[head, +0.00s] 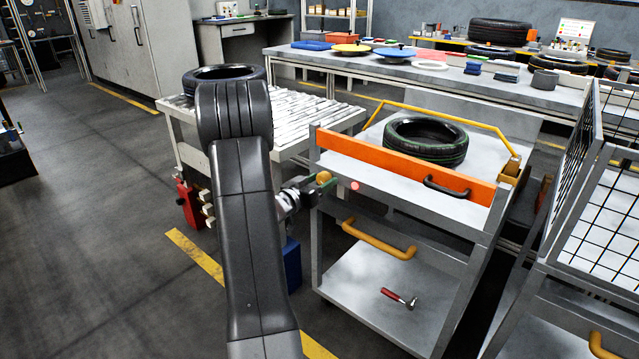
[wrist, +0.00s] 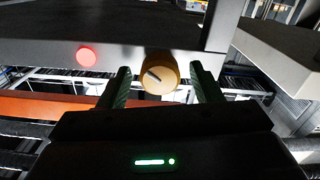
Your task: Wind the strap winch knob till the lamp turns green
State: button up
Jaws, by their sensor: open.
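The winch knob (wrist: 160,76) is a round orange-brown knob with a dark pointer line, on the grey front edge of the cart. It also shows in the head view (head: 323,177) at the cart's near left corner. The lamp (wrist: 86,56) glows red beside it and also shows red in the head view (head: 354,185). My gripper (wrist: 158,84) is open, with one dark finger on each side of the knob. A gap shows at each side of the knob in the wrist view. In the head view my gripper (head: 307,189) is partly hidden by my arm.
A tyre (head: 426,141) lies on the cart top behind an orange board (head: 400,166) with a dark handle. A yellow handle (head: 378,240) sits below. A roller table (head: 310,112) with another tyre stands behind my arm. A wire cage (head: 600,220) stands at right.

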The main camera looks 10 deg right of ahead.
jog(key=c, duration=1)
jog(key=shift+f, duration=0.1)
jog(key=m+b, duration=0.3)
jog(key=m, duration=0.2)
jog(key=shift+f+m+b, duration=0.1)
jog(key=shift+m+b, duration=0.2)
jog(key=shift+b, duration=0.1)
jog(key=m+b, duration=0.1)
jog(key=m, duration=0.1)
jog(key=shift+m+b, duration=1.65)
jog(key=shift+m, duration=0.65)
